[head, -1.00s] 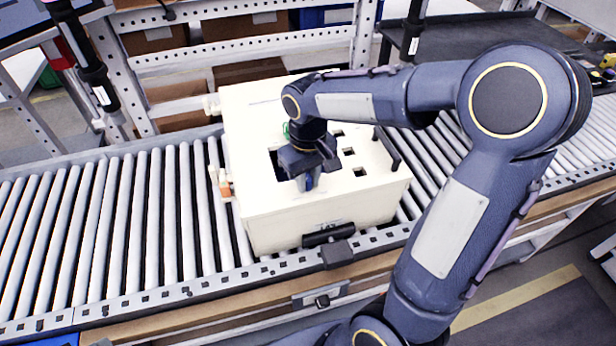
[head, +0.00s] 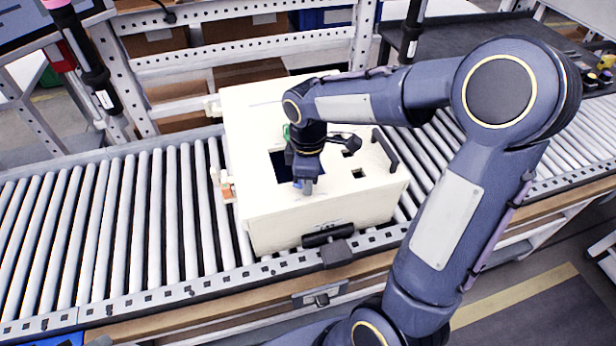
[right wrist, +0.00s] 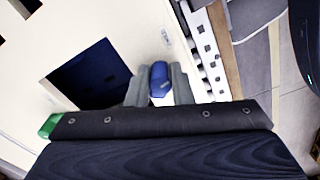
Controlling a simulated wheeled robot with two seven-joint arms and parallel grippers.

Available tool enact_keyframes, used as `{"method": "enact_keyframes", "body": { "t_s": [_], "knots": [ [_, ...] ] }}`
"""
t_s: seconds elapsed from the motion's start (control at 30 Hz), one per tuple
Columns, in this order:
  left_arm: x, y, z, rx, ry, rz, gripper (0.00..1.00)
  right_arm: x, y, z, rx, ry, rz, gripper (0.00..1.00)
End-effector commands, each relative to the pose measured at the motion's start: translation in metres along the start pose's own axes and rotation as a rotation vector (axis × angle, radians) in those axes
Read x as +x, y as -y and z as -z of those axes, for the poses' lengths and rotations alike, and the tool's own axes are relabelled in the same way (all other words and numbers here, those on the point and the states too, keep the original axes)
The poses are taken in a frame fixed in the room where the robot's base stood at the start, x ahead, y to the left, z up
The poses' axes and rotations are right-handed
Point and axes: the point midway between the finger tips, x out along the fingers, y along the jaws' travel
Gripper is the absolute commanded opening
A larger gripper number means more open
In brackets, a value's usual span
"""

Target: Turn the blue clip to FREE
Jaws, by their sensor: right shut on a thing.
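The blue clip (right wrist: 159,79) sits between the two fingers of my right gripper (right wrist: 156,90) in the right wrist view. The fingers are shut on it from both sides, and a white part shows just below it. In the head view my right gripper (head: 306,184) points down at the top of the cream box (head: 270,212), beside the large dark square opening. The clip is mostly hidden by the gripper there. No FREE marking can be read. My left gripper is not in view.
The cream box rests on a roller conveyor (head: 130,225). A black handle (head: 328,235) is on its front and another (head: 385,150) on its top. Small square holes lie right of the gripper. An orange and white part (head: 226,188) projects at the left side.

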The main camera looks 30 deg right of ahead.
Motion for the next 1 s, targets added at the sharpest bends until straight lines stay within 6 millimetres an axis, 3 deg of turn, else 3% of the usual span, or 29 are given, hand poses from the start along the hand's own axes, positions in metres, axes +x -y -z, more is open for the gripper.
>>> {"method": "enact_keyframes", "body": {
  "t_s": [0.5,1.0],
  "knots": [
    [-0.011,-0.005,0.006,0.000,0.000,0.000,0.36,-0.002,-0.001,0.001,-0.444,-0.001,-0.001,0.00],
    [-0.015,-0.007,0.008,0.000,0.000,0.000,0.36,-0.001,-0.002,0.001,-0.622,-0.001,-0.003,0.00]
  ]
}}
